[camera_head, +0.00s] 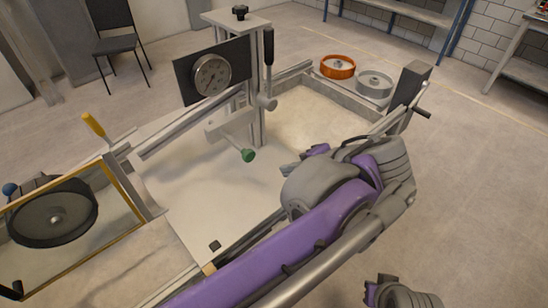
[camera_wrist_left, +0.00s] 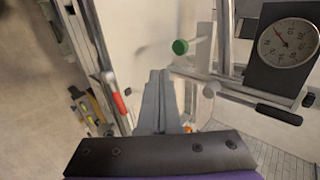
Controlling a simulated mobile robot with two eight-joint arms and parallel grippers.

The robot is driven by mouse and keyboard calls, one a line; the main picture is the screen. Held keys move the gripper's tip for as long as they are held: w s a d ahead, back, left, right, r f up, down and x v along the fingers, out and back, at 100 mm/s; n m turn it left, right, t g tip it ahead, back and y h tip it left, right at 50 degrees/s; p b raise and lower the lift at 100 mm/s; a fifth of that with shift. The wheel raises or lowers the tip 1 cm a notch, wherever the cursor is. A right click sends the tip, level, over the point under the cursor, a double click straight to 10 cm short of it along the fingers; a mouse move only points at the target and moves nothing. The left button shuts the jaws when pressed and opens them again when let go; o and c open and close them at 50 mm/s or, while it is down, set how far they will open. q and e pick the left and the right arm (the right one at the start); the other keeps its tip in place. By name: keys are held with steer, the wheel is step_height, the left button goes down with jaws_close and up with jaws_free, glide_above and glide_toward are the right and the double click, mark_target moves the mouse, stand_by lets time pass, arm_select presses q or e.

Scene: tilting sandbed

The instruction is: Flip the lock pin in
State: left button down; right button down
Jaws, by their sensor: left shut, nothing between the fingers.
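A pin with a green knob (camera_head: 248,155) sticks out from a pale block (camera_head: 230,124) below the dial; I take it to be the lock pin but cannot be sure. The green knob also shows in the left wrist view (camera_wrist_left: 180,47), just beyond and right of my fingertips. My left gripper (camera_head: 289,168) is shut and empty, to the right of the knob in the head view and apart from it. Its closed grey fingers show in the left wrist view (camera_wrist_left: 159,74). Part of my right arm shows at the lower right, without its fingers.
A round dial gauge (camera_head: 211,76) stands on the frame above the sandbed (camera_head: 325,118). A red handle (camera_wrist_left: 119,103) is left of my fingers. Floor is clear at right.

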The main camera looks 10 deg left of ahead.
arm_select(q)
steer(key=shift+d+r, duration=0.15)
steer(key=shift+r, duration=0.15)
steer(key=x, duration=0.4)
steer(key=w+a+r+x, duration=0.1)
steer(key=x, duration=0.3)
steer(key=r+x, duration=0.1)
steer(key=x, duration=0.4)
steer(key=shift+w+a+r, duration=0.1)
steer(key=shift+w+a, duration=0.05)
steer(key=shift+a, duration=0.1)
